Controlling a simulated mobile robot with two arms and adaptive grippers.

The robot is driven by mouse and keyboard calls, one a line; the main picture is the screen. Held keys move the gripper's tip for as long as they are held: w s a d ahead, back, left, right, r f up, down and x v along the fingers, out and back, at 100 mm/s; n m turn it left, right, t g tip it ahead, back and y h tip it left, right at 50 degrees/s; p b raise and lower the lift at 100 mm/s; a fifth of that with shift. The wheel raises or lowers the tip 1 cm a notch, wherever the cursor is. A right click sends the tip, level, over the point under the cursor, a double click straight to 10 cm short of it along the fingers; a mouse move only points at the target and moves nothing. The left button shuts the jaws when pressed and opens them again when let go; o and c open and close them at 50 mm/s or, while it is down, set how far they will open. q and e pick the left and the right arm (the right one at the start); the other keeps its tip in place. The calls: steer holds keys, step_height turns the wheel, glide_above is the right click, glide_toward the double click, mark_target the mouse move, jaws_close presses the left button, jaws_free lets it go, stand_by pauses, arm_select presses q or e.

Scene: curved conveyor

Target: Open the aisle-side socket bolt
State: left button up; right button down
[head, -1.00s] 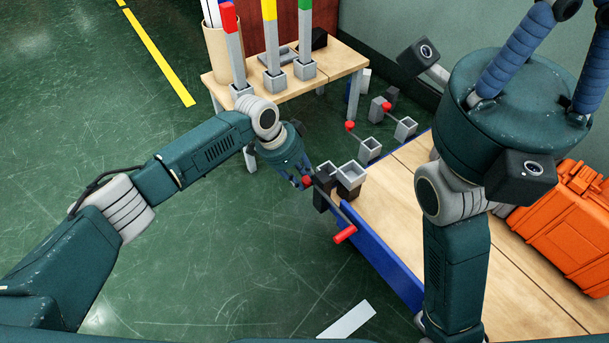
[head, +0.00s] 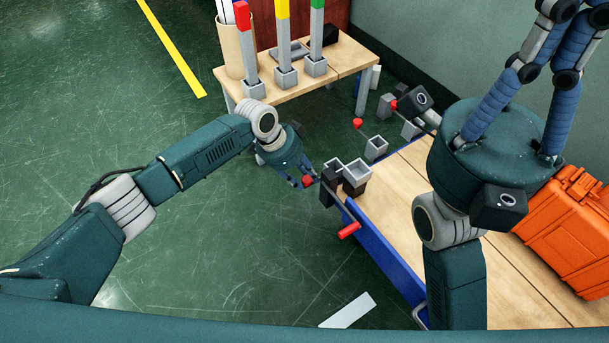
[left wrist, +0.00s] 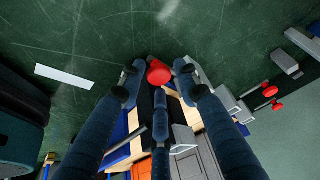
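A red knob (head: 307,182) sticks out on the aisle side of a dark block (head: 328,192) at the corner of the wooden workbench. Two grey square sockets (head: 356,171) stand there. My left gripper (head: 302,177) is at the knob, with its fingers spread around it. In the left wrist view the red knob (left wrist: 159,72) lies between the fingertips, with gaps at both sides, so the gripper looks open. The stem behind the knob is barely visible. My right gripper (head: 540,85) is raised over the bench at the right; its fingertips are cut off or unclear.
A red-handled lever (head: 349,230) hangs by the bench's blue edge (head: 385,255). More sockets with red knobs (head: 358,123) stand behind. A smaller table (head: 282,97) holds coloured posts. An orange case (head: 567,230) lies at right. The green floor at left is clear.

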arm_select(q)
steer(key=shift+o, duration=0.3)
steer(key=v, duration=1.2)
steer(key=shift+s, duration=0.1)
